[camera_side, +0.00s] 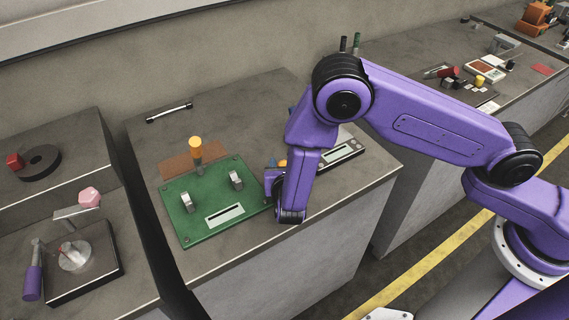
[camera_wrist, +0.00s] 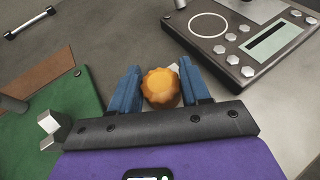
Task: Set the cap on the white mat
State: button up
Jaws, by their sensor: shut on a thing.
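An orange cap with a scalloped edge (camera_wrist: 160,88) sits between the two blue fingers of my gripper (camera_wrist: 163,84). My gripper is shut on it. In the side view my gripper (camera_side: 277,176) is low over the bench, right of the green board, and a little of the orange cap (camera_side: 283,162) shows beside the fingers. A small pale patch (camera_wrist: 174,67) peeks out just behind the cap in the wrist view; it may be the white mat, mostly hidden by cap and fingers. I cannot tell whether the cap touches it.
A green board (camera_side: 210,195) with metal brackets stands to the left, with an orange-topped post (camera_side: 196,145) at its back. A dark device with a display and buttons (camera_wrist: 245,45) is close on the right. A bar handle (camera_side: 169,112) lies at the back left.

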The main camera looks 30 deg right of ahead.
jog(key=shift+f, duration=0.4)
jog(key=o, duration=1.2)
